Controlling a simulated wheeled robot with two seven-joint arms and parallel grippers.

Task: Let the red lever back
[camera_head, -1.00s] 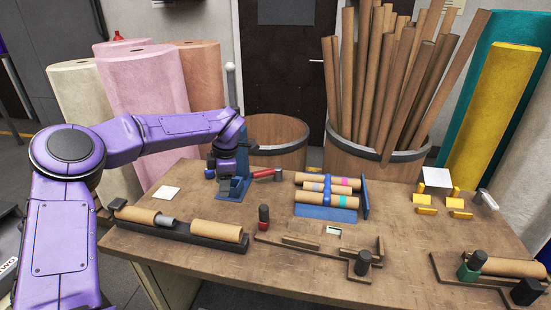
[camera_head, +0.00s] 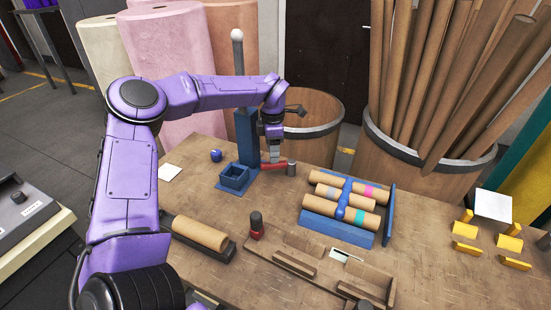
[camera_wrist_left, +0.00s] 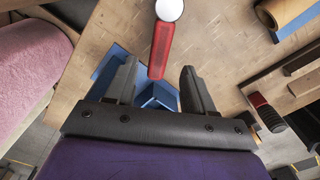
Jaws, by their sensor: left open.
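The red lever (camera_head: 272,165) sticks out to the right from the blue stand (camera_head: 247,140), low above the table, with a grey knob (camera_head: 291,169) at its outer end. My left gripper (camera_head: 275,158) points down over the lever, and its fingertips hide part of it. In the left wrist view the red lever (camera_wrist_left: 161,50) runs from the pale knob (camera_wrist_left: 169,9) towards the gap between the spread fingers (camera_wrist_left: 158,78). Both fingers stand apart from it, so the gripper is open and empty. My right gripper is not in view.
A blue square socket (camera_head: 234,178) stands at the stand's foot, with a blue ball (camera_head: 215,155) to its left. A blue rack (camera_head: 335,231) with several brown rolls lies right of the lever. A red and black handle (camera_head: 256,225) stands in front. A barrel (camera_head: 312,112) is behind.

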